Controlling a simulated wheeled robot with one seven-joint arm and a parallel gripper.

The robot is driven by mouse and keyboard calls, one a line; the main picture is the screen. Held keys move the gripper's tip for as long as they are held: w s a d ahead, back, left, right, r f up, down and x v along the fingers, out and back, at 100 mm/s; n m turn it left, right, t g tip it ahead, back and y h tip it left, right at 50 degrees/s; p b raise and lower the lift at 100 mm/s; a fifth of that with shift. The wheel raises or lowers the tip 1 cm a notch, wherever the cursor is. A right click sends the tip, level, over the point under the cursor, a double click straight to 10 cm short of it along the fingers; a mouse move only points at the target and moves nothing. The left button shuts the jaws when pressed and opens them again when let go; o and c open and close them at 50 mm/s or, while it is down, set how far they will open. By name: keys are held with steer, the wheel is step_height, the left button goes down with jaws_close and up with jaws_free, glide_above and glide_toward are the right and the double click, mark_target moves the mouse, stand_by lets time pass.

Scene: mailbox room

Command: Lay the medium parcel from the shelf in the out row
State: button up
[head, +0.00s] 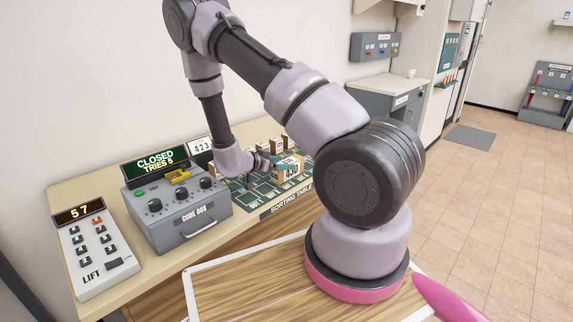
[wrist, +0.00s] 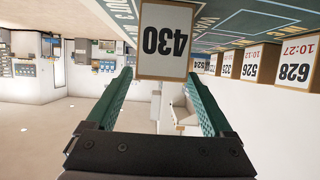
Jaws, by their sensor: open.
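In the wrist view the same parcel (wrist: 165,40) appears upside down, straight ahead of my gripper (wrist: 160,77). The green fingers are spread apart, with the parcel at or just beyond their tips; I cannot tell whether they touch it. In the head view my gripper (head: 275,161) is beside the parcel, partly hidden by it. Which parcel counts as medium, and the out row itself, I cannot make out.
Several labelled parcels, one reading 628 (wrist: 297,73), stand in a row on the mat. The grey code box (head: 178,215) stands left of the mat, under a display (head: 155,162) reading CLOSED, TRIES 5. A lift keypad (head: 95,255) is at the far left.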

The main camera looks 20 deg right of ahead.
steer(key=v, duration=0.4)
steer(key=w+a+r+t+y, duration=0.2)
steer(key=w+a+r+y, duration=0.15)
steer(key=r, duration=0.35)
steer(key=w+a+r+t+y, duration=0.1)
steer(key=w+a+r+y, duration=0.2)
steer(key=r+y, duration=0.3)
steer(key=s+a+r+n+t+y, duration=0.1)
steer(key=a+r+n+y, duration=0.1)
steer(key=r, duration=0.4)
steer(key=s+a+r+n+t+y, duration=0.1)
steer(key=s+a+r, duration=0.1)
steer(key=r, duration=0.5)
steer(key=s+a+r+n+g+y, duration=0.15)
steer(key=s+r+n+y, duration=0.25)
steer(key=s+r, duration=0.8)
steer(key=s+d+n+g+h, duration=0.1)
steer(key=s+d+n, duration=0.1)
steer(key=s, duration=1.4)
steer(key=shift+s+d+r+n+h, duration=0.15)
steer(key=shift+d+r+n+h, duration=0.15)
steer(key=shift+d+n+h, duration=0.15)
